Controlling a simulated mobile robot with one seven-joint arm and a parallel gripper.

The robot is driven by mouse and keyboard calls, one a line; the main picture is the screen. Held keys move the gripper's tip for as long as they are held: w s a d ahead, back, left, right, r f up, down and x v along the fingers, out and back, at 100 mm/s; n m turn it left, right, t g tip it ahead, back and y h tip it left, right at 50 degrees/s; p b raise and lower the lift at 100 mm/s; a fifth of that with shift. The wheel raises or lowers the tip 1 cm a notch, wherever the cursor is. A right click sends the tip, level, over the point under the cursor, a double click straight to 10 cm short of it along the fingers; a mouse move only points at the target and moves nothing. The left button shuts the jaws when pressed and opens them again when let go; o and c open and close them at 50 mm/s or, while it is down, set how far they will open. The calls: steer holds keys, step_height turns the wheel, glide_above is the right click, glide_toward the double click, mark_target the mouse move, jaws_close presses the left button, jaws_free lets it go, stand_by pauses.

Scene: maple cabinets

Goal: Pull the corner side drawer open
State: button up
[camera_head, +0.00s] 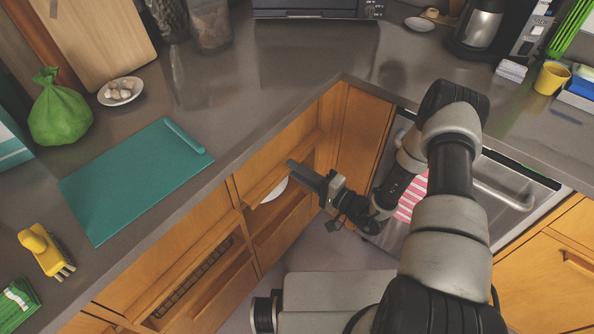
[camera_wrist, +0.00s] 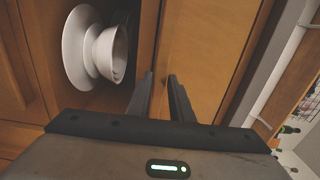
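The corner side drawer (camera_head: 283,221) is a wooden drawer in the left run of cabinets, near the inner corner. It stands partly open, and a white plate (camera_head: 274,190) shows inside. In the wrist view, a pale plate (camera_wrist: 74,48) and a cup (camera_wrist: 110,55) sit in the dark opening, left of a wooden panel (camera_wrist: 210,50). My gripper (camera_head: 292,165) is over the drawer area, near the corner in the head view. In the wrist view its fingers (camera_wrist: 160,76) are apart with a narrow gap, close to the panel's edge. Whether they touch wood cannot be told.
Another drawer (camera_head: 205,285) with a rack stands open nearer on the left. The grey counter (camera_head: 225,100) overhangs the drawers. A dishwasher (camera_head: 505,190) with a bar handle and a striped towel (camera_head: 411,197) are to the right, beside my arm. Some floor (camera_head: 320,247) is clear.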

jaws_close()
steer(key=shift+d, duration=0.15)
steer(key=b+v, duration=0.5)
steer(key=v, duration=3.4)
steer(key=shift+s+d+b, duration=0.2)
steer(key=shift+s+b, duration=0.15)
steer(key=shift+b, duration=0.05)
steer(key=shift+o, duration=2.4)
jaws_free()
steer(key=v, duration=1.7)
steer(key=shift+s+d+f, duration=0.1)
